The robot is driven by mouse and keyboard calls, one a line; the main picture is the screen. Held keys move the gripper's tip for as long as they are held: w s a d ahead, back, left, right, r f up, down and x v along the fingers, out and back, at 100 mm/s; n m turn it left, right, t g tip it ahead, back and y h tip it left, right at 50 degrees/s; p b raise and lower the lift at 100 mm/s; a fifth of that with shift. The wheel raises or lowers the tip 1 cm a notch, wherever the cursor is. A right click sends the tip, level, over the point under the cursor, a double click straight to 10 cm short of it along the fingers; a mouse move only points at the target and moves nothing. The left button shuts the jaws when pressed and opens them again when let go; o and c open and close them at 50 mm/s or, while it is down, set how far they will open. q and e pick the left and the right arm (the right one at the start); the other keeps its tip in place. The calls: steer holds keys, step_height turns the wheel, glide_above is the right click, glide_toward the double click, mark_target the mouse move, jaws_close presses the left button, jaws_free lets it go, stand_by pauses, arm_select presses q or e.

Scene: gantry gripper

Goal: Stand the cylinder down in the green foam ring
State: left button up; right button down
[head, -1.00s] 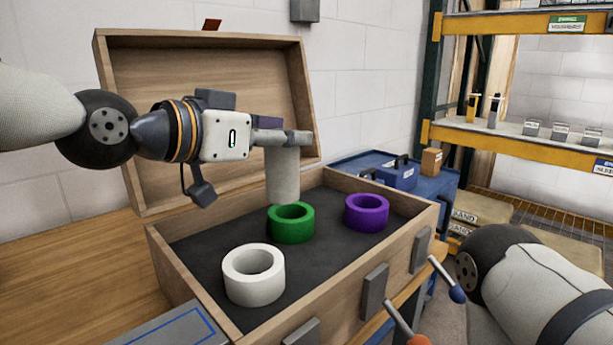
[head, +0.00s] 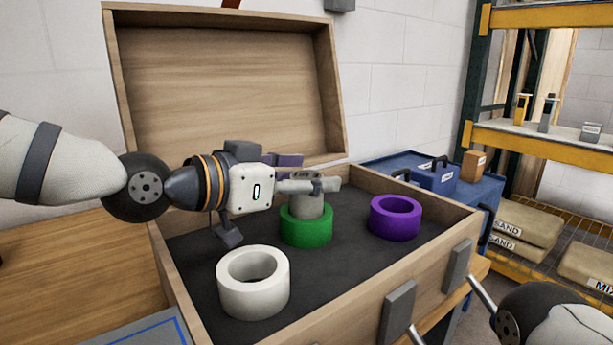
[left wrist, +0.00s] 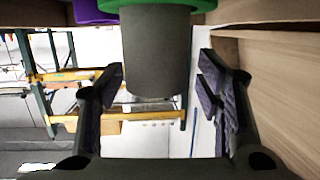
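The grey cylinder (head: 307,207) stands upright in the green foam ring (head: 306,233), its lower part hidden by the ring wall. My left gripper (head: 318,186) is level with the cylinder's top. The left wrist view, which is upside down, shows its fingers (left wrist: 160,85) spread, with a gap on each side of the cylinder (left wrist: 156,52). The green ring (left wrist: 204,5) is at the top edge there. My right gripper is out of view; only part of that arm shows at the lower right.
A white ring (head: 253,300) and a purple ring (head: 396,230) lie in the same dark-lined wooden case (head: 215,228). Its raised lid (head: 225,85) stands behind the left gripper. A blue cabinet (head: 478,195) and a shelf rack are beyond.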

arm_select(q)
steer(key=shift+s+r, duration=0.1)
steer(key=p+v, duration=0.1)
steer(key=v, duration=1.1)
steer(key=shift+p, duration=0.35)
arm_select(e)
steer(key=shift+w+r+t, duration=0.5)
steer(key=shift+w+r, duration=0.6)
